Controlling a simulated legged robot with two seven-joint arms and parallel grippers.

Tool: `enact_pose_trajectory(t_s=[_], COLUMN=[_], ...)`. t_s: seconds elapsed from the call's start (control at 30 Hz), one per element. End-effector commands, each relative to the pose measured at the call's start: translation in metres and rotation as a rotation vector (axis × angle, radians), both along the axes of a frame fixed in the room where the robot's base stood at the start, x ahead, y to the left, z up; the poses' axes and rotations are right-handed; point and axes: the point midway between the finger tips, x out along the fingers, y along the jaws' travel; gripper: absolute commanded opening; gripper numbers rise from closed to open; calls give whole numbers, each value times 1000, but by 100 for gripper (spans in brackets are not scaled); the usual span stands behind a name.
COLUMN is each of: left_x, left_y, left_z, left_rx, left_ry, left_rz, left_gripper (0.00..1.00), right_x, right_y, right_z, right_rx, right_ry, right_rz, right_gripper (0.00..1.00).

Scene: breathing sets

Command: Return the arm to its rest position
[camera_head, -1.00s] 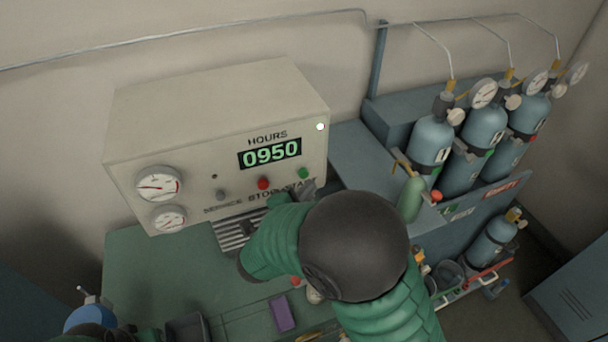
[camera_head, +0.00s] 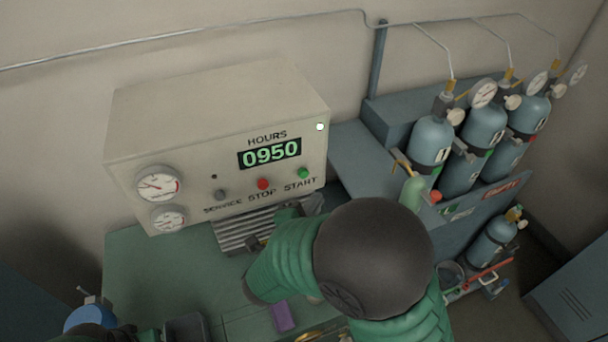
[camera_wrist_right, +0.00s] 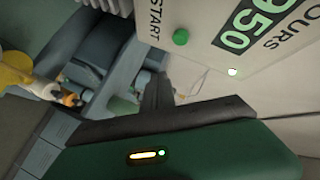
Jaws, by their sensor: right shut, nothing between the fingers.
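My right arm, in a green sleeve with a dark round joint (camera_head: 372,258), reaches over the bench in the head view. Its right gripper (camera_head: 314,204) is shut and empty, below and apart from the green START button (camera_head: 303,173). In the right wrist view the dark shut fingers (camera_wrist_right: 158,90) stand below the START button (camera_wrist_right: 181,37). The beige console (camera_head: 215,130) shows HOURS 0950, a red STOP button (camera_head: 263,184) and a grey SERVICE button (camera_head: 221,195).
Blue-grey gas cylinders (camera_head: 482,130) with gauges stand in a rack at the right. A purple block (camera_head: 283,316) and a dark tray (camera_head: 186,328) lie on the green bench (camera_head: 150,275). A ribbed grille (camera_head: 240,232) sits below the console.

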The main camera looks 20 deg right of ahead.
Motion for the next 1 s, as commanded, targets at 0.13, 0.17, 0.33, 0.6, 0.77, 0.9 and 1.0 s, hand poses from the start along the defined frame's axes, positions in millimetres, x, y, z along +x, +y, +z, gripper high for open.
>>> enact_pose_trajectory(t_s=[0.13,0.17,0.33,0.6,0.77,0.9,1.0], left_x=[0,0,0,0,0,0,0], left_y=[0,0,0,0,0,0,0], left_z=[0,0,-3,-16,-20,-21,-21], left_rx=[0,0,0,0,0,0,0], left_ry=[0,0,0,0,0,0,0], left_rz=[0,0,0,0,0,0,0], left_gripper=[36,36,36,36,36,36,36], right_x=[0,0,18,-4,-94,-130,-134], right_y=[0,0,9,76,55,37,34], right_z=[0,0,-13,-93,-130,-137,-138], right_rx=[0,0,27,-91,-248,-299,-305], right_ry=[0,0,77,716,1149,1318,1339], right_rz=[0,0,130,992,1346,1448,1461], right_gripper=[0,0,0,0,0,0,0])
